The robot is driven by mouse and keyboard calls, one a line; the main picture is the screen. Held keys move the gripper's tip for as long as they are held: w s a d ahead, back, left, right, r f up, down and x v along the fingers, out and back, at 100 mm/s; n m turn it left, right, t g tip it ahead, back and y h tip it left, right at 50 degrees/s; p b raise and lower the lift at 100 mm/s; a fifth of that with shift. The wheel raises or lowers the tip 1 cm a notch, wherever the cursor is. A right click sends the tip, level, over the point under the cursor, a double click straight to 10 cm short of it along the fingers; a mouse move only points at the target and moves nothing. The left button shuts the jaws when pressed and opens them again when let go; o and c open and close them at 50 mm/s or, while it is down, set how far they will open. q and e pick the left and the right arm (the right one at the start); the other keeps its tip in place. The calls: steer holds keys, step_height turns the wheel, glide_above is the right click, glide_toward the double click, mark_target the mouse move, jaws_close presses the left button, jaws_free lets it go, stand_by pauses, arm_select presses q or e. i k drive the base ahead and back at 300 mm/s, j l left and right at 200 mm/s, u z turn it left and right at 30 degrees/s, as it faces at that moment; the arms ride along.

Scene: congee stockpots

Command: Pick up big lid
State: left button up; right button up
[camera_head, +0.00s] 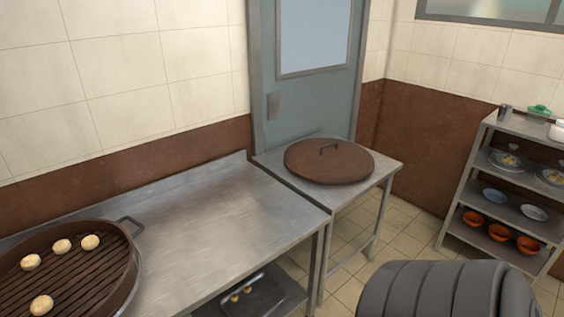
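Neither of my grippers shows in the head view. A dark grey ribbed rounded shape at the bottom right looks like part of my own arm. It is apart from the lid in the picture.
A long steel counter (215,220) adjoins the side table. On it, a round slatted steamer tray (75,268) holds several buns. A lower shelf holds a tray (257,294). A rack (470,190) with dishes stands at right. Tiled floor (400,228) lies between.

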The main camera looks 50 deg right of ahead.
mark_target(323, 161)
steer(key=z, duration=1.9)
